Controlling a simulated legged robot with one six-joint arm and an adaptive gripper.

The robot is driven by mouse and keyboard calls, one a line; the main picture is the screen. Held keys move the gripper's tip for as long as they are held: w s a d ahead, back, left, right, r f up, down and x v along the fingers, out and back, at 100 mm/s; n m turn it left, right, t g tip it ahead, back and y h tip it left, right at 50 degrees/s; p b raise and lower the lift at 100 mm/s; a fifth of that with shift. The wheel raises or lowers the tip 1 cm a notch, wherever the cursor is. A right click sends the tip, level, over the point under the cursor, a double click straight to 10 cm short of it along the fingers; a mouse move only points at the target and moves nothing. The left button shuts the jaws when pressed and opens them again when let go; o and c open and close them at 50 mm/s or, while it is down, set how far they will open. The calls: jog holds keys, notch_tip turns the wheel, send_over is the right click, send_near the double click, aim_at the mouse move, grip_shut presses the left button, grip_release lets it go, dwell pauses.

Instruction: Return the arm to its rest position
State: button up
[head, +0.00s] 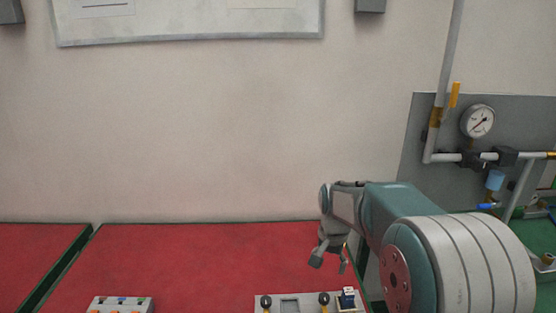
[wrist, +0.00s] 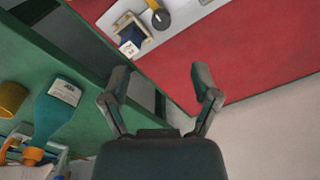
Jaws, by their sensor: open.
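My gripper (head: 329,262) hangs at the end of my arm in the head view, pointing down above the right part of a red panel (head: 200,255). In the wrist view my gripper (wrist: 161,90) has its two fingers spread wide with nothing between them. It is apart from the panel and the controls. My arm is bent, and its large grey and teal joint fills the lower right of the head view.
A control plate (head: 290,301) with black knobs lies below the gripper. A switch box (head: 121,304) is at lower left. Pipes with a gauge (head: 478,121) stand at right. A teal bottle (wrist: 60,108) shows in the wrist view.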

jog(key=s+r+n+t, duration=0.2)
jog(key=s+r+n, duration=0.1)
jog(key=s+r, duration=0.8)
jog(key=s+n+t, duration=0.3)
jog(key=s, duration=1.2)
jog(key=shift+s+f+n, duration=0.25)
jog(key=shift+f+n, duration=0.05)
jog(key=shift+f, duration=0.1)
